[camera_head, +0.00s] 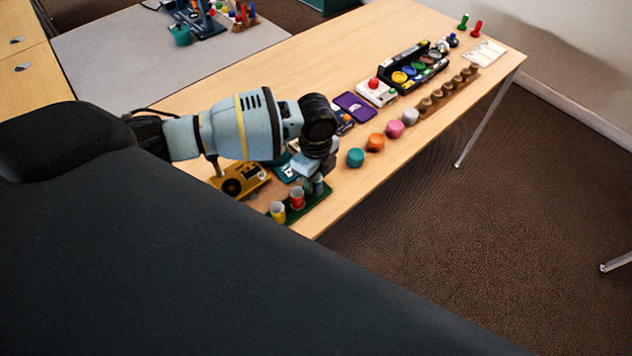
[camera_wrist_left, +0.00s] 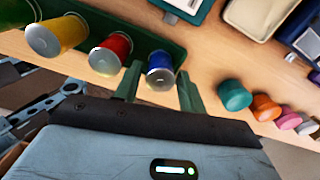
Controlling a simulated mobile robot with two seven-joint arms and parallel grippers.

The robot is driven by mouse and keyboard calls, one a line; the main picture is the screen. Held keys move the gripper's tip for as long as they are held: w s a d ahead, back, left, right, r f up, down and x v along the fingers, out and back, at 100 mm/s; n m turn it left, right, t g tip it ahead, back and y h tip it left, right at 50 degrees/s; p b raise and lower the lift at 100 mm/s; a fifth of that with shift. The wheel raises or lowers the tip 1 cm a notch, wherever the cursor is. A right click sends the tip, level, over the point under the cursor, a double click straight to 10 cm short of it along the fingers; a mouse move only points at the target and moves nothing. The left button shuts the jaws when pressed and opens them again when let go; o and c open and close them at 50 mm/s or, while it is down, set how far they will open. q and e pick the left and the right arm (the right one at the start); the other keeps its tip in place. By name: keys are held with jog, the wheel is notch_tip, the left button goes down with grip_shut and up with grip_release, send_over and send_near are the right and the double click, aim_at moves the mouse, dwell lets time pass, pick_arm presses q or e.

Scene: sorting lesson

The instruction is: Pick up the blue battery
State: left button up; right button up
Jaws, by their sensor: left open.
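The blue battery (camera_wrist_left: 161,66) stands in a dark green holder (camera_wrist_left: 100,27) at the end of a row, beside the red battery (camera_wrist_left: 110,52) and the yellow battery (camera_wrist_left: 57,35). In the wrist view, my left gripper (camera_wrist_left: 158,84) is open, with one finger on each side of the blue battery; I cannot tell whether they touch it. In the head view, my left gripper (camera_head: 314,174) is over the right end of the green holder (camera_head: 312,203) and mostly hides the blue battery (camera_head: 318,186). My right gripper is not in view.
A row of coloured knobs, starting with a teal one (camera_head: 355,158), runs along the table edge. A yellow device (camera_head: 240,180) lies left of the holder. A purple item (camera_head: 355,106) and a black tray (camera_head: 392,84) are farther back. The table's front edge is close.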

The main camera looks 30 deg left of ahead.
pick_arm(q)
notch_tip(320, 180, down, 2)
jog(key=shift+f, duration=0.1)
jog(key=c, duration=0.8)
jog(key=shift+r+p, duration=0.45)
jog(key=shift+r, duration=4.65)
